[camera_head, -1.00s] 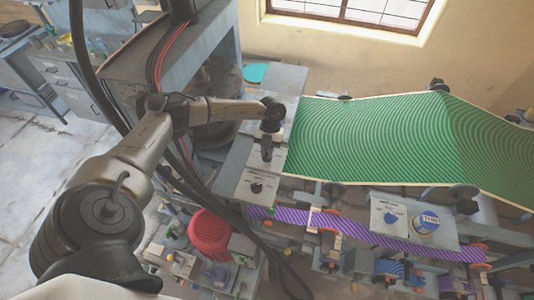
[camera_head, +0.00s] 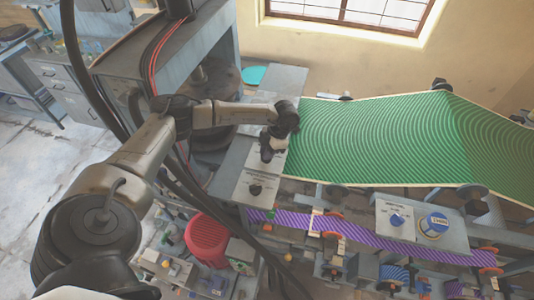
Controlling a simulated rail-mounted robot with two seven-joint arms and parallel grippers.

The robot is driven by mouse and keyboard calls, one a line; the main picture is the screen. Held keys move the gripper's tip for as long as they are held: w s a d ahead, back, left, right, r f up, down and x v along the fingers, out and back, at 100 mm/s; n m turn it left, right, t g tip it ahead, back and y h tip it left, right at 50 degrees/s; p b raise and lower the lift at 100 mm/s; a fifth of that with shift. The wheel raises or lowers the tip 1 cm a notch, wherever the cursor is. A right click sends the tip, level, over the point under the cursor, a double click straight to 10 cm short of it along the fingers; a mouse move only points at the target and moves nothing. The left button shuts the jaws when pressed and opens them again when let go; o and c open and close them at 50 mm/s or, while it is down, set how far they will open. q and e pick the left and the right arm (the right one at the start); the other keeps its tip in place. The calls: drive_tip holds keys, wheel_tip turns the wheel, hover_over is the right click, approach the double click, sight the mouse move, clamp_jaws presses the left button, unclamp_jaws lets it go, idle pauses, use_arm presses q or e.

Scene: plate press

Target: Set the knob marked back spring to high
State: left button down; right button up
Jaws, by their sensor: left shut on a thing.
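My left gripper (camera_head: 267,150) points down over a grey control panel beside the green patterned sheet. It is shut on a knob there, which the fingers mostly hide, so its setting cannot be read. A second black knob (camera_head: 256,190) sits on a pale plate (camera_head: 252,178) just below, in front of the gripper and apart from it. The printed labels are too small to read, so I cannot tell which knob is marked back spring. My right gripper is not in view.
The green sheet (camera_head: 390,140) runs right from the panel. A panel with a blue knob (camera_head: 397,219) and a blue-topped round part (camera_head: 433,224) stands lower right, by a purple striped band (camera_head: 360,238). A red ribbed bucket (camera_head: 207,238) and dark cables lie below my arm.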

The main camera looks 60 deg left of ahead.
use_arm(q)
drive_tip(key=shift+m+y, duration=0.3)
drive_tip(key=shift+m, duration=0.5)
drive_tip(key=shift+b, duration=0.3)
drive_tip(key=shift+m, duration=0.3)
drive_tip(key=c, duration=1.1)
unclamp_jaws()
drive_tip(key=shift+c, duration=0.2)
drive_tip(key=b+v, duration=0.1)
drive_tip(key=v, duration=1.3)
drive_tip(key=shift+s+d, duration=0.15)
drive_tip(key=shift+s, duration=0.05)
